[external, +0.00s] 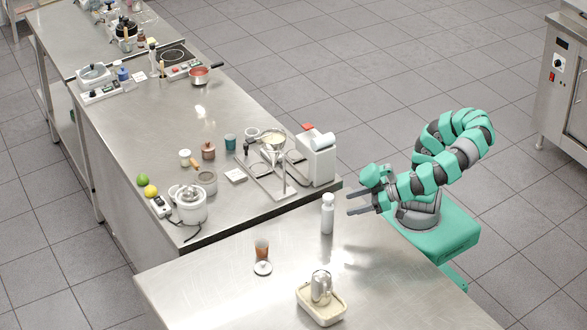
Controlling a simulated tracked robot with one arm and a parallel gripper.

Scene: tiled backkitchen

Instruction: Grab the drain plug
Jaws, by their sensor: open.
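My gripper (352,203) is open and empty, with its two dark fingers pointing left over the back right part of the near steel table (205,275). A small round white disc with a darker rim (262,268) lies on that table, in front of an orange-brown cup (261,248). It may be the drain plug, but it is too small to be sure. The disc is well to the left of and nearer the camera than my gripper. A white bottle (327,215) stands upright just left of my fingertips.
A cream tray (322,312) holding a shiny metal jar (320,288) sits at the front of the near table. A long steel counter (140,125) behind carries a white pot (188,208), a metal stand with a funnel (273,145) and a white machine (316,160).

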